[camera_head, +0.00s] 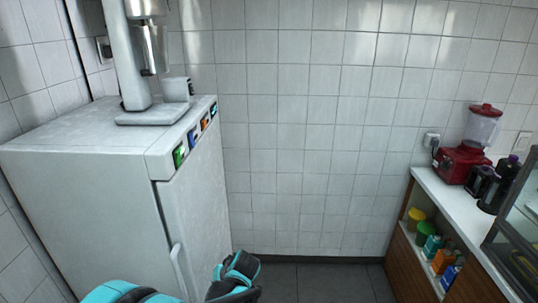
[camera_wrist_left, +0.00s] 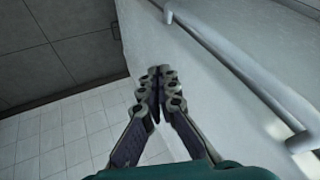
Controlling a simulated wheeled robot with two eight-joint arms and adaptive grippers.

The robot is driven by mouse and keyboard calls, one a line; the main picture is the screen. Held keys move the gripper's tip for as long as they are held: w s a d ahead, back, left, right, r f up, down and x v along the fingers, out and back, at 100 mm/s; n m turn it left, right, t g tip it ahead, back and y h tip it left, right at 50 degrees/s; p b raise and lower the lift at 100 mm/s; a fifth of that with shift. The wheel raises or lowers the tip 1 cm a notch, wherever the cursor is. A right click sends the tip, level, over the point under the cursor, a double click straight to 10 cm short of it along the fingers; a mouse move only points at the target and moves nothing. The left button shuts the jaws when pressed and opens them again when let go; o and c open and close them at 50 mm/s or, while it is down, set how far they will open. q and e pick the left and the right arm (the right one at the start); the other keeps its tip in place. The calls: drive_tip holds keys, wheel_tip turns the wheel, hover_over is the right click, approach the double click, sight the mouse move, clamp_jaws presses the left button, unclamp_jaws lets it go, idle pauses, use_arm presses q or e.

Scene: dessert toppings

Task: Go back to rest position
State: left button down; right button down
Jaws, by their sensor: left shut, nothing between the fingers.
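My left gripper shows in the left wrist view (camera_wrist_left: 158,88), with its two grey fingers together and nothing between them. Beside it in that view is the white surface of the cabinet (camera_wrist_left: 220,100), with the long bar handle (camera_wrist_left: 240,70) to the right of the fingers. In the head view my teal and black left arm comes in at the bottom, in front of the white cabinet (camera_head: 80,190). I cannot make out the left fingertips clearly there. My right gripper is in neither view.
A grey dispenser machine (camera_head: 135,60) and a light cup (camera_head: 175,89) stand on the cabinet. A white counter (camera_head: 455,205) at the right bears a red blender (camera_head: 460,163) and dark containers. Jars and cartons fill its shelf. Dark floor (camera_head: 325,283) between is clear.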

use_arm(q)
drive_tip(key=s+r+t+h, duration=0.1)
drive_tip(key=s+r, duration=0.3)
drive_tip(key=s, duration=0.3)
drive_tip(key=s+r+m+t+h, duration=0.1)
drive_tip(key=s+r+h, duration=0.1)
drive_tip(key=s+r, duration=0.2)
drive_tip(key=s+r+h, duration=0.2)
drive_tip(key=s+r, duration=0.1)
drive_tip(key=s, duration=0.7)
drive_tip(key=shift+a+r+m+t, duration=0.2)
drive_tip(key=shift+r+m+t, duration=0.1)
drive_tip(key=shift+r+t, duration=0.1)
drive_tip(key=shift+s, duration=0.1)
